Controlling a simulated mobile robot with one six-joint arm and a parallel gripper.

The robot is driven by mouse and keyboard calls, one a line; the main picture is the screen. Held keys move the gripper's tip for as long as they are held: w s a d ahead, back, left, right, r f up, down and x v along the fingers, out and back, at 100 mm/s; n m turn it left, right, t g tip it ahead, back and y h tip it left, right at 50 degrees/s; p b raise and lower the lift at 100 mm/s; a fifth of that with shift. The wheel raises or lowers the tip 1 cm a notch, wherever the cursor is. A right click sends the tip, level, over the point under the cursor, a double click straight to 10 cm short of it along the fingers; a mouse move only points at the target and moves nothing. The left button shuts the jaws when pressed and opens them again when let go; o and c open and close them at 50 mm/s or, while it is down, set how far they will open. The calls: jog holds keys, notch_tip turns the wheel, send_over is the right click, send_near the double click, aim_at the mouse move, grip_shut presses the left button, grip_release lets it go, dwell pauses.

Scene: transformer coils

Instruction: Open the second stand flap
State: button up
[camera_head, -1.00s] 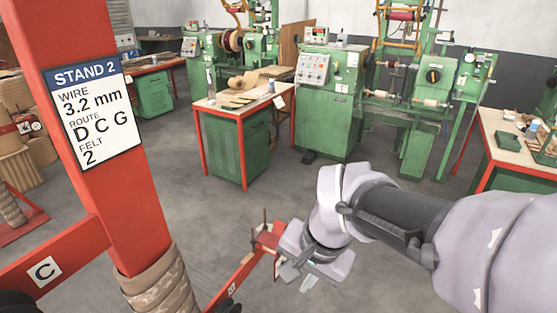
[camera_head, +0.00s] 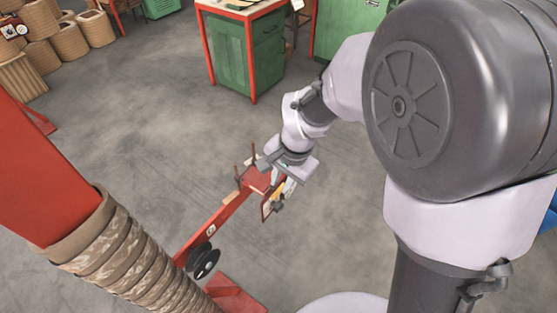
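The red stand (camera_head: 40,180) has its post at the left and a thick wrapped section below it. A red arm (camera_head: 215,220) reaches out to a small red head (camera_head: 257,179) with two upright dark pins. A small framed panel (camera_head: 266,206) hangs at the head's right side, with something yellow beside it. I cannot tell whether this panel is the flap or how far it is open. My gripper (camera_head: 277,180) is right at the head, over its right side. Its fingers are small and partly hidden, so contact and opening are unclear.
A black wheel (camera_head: 203,261) sits on the stand's lower arm. A green cabinet table (camera_head: 247,55) with red legs stands behind. Woven baskets (camera_head: 60,40) are at the back left. The grey floor between is clear. My arm covers much of the right side.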

aim_at(279, 190)
jog(key=shift+w+a+f+b, duration=0.1)
jog(key=shift+w+f+b, duration=0.1)
jog(key=shift+f, duration=0.6)
jog(key=shift+w+a+f+b, duration=0.1)
jog(key=shift+f+b, duration=0.1)
jog(key=shift+f, duration=0.55)
grip_shut()
